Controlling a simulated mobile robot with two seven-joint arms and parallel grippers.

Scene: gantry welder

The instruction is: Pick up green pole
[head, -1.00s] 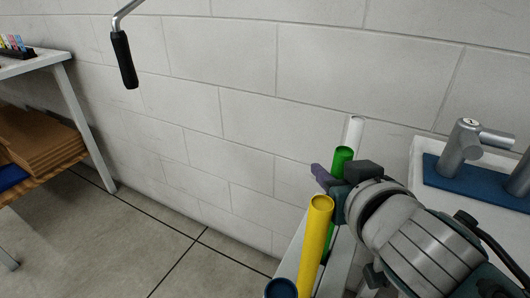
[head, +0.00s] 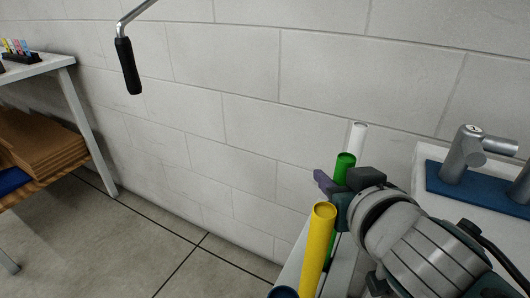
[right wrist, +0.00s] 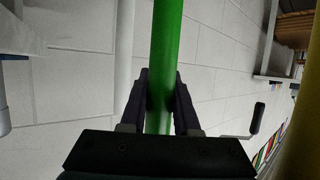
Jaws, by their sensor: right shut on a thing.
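The green pole (head: 344,166) stands upright in a row of poles near the wall in the head view. It sits between the yellow pole (head: 318,245) and the white pole (head: 357,138). My right gripper (head: 335,186) is at the green pole's upper part, with its fingers around it. In the right wrist view the green pole (right wrist: 166,50) runs between the two fingers of the right gripper (right wrist: 161,95), which is shut on it. The pole's lower part is mostly hidden by the yellow pole and my right arm. My left gripper is not in view.
A dark blue pole (head: 283,292) stands at the bottom edge, in front of the yellow one. A white table (head: 468,207) with a blue base and grey metal fixture (head: 462,155) is at right. A shelf table (head: 45,66) stands at left. A crank handle (head: 127,66) hangs near the wall.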

